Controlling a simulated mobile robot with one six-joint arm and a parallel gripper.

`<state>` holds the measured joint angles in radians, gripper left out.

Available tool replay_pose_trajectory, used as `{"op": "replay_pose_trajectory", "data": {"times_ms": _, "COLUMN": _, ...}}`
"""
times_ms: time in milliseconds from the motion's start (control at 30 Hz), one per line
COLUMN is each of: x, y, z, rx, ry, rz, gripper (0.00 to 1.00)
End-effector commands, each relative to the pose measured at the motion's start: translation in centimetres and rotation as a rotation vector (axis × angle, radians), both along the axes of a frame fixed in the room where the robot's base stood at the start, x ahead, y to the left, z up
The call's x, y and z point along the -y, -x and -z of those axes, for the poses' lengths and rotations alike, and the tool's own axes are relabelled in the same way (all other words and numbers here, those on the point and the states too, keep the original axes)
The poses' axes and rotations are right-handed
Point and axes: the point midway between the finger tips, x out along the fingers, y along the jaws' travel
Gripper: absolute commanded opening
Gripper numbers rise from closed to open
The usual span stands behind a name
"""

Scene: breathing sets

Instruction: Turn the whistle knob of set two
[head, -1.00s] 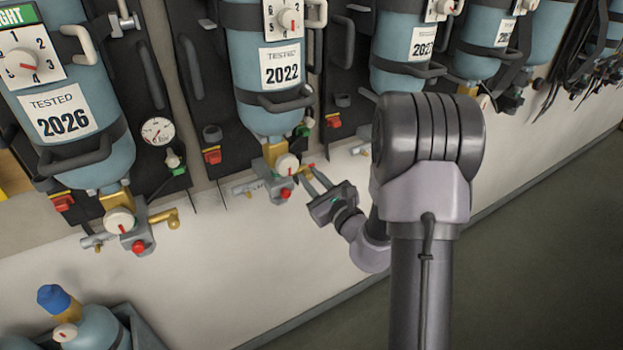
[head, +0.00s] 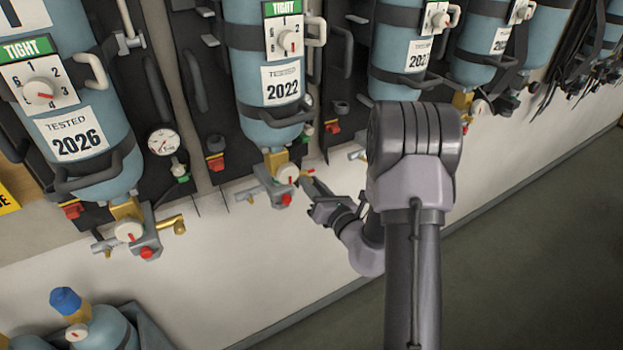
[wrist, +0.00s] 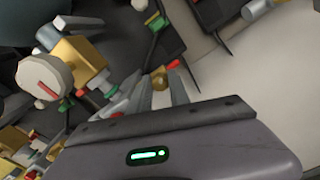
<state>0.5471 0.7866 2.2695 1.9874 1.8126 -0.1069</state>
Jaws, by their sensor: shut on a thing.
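The blue cylinder marked TESTED 2022 (head: 283,82) hangs second from the left in the head view; no set number is readable on it. Below it is a grey and brass valve block (head: 270,182) with a white round dial (head: 288,173) and a red button. A small brass knob (wrist: 160,82) sticks out at the block's right side. My gripper (head: 309,180) is at this knob, and in the wrist view its fingers (wrist: 160,92) are on either side of it, shut on it. The fingers partly hide the knob in the head view.
The neighbouring 2026 cylinder (head: 75,140) has its own valve block (head: 140,240) to the left. More cylinders hang to the right. A grey bin with a blue-capped cylinder (head: 90,325) stands at lower left. The floor (head: 530,270) at right is clear.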

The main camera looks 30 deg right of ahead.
Motion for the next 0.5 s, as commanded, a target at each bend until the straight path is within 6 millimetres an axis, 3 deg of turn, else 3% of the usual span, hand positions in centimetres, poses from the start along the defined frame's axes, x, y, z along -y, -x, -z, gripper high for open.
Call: {"op": "replay_pose_trajectory", "data": {"times_ms": 500, "x": 0.03, "y": 0.04, "z": -0.17, "rx": -0.019, "ry": -0.482, "rz": -0.004, "gripper": 0.0}}
